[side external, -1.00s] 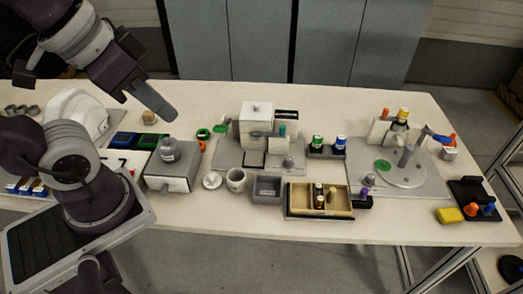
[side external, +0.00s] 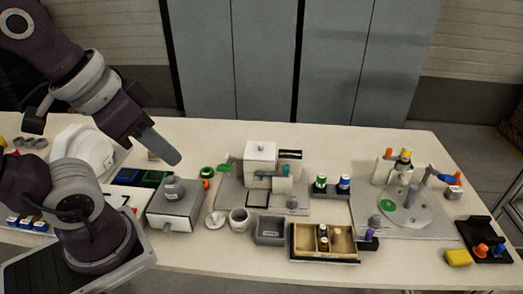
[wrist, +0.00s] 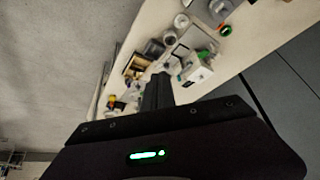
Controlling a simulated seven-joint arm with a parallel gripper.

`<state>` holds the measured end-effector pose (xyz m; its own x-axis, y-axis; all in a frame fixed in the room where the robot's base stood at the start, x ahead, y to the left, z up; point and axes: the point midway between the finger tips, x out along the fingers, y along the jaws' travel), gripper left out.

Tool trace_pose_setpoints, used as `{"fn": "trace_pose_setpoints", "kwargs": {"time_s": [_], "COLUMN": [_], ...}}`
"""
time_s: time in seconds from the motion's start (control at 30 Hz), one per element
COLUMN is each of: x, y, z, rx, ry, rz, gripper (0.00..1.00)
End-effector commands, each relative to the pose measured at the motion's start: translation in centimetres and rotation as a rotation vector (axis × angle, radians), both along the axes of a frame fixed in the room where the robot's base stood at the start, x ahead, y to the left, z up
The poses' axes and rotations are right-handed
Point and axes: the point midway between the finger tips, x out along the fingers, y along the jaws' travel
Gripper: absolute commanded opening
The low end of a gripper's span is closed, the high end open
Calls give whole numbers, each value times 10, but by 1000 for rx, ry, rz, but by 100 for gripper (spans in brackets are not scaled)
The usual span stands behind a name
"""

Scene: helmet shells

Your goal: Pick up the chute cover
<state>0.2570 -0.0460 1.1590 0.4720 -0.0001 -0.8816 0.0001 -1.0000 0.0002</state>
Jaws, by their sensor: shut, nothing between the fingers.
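I cannot tell for sure which piece is the chute cover. A white boxy machine (side external: 261,154) with a square lid on top stands on a grey plate at the middle of the table. A small green piece (side external: 225,168) sticks out at its left side. My gripper (side external: 176,161) is shut and empty, above and behind the grey box at the left, well left of the machine. In the wrist view my shut fingers (wrist: 157,90) point toward the table, with a white block (wrist: 200,74) close to the right of them.
A grey box (side external: 175,211) with a rounded grey piece (side external: 172,188) on it lies below my gripper. A round fixture (side external: 408,210) stands at the right.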

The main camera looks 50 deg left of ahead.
Motion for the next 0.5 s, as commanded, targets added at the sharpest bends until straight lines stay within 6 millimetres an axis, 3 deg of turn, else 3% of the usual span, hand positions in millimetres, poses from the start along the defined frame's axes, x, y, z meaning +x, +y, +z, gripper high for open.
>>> {"fn": "trace_pose_setpoints", "kwargs": {"time_s": [0.43,0.5], "x": [0,0], "y": [0,0], "z": [0,0], "rx": [0,0], "ry": [0,0], "rz": [0,0], "gripper": [0,12]}}
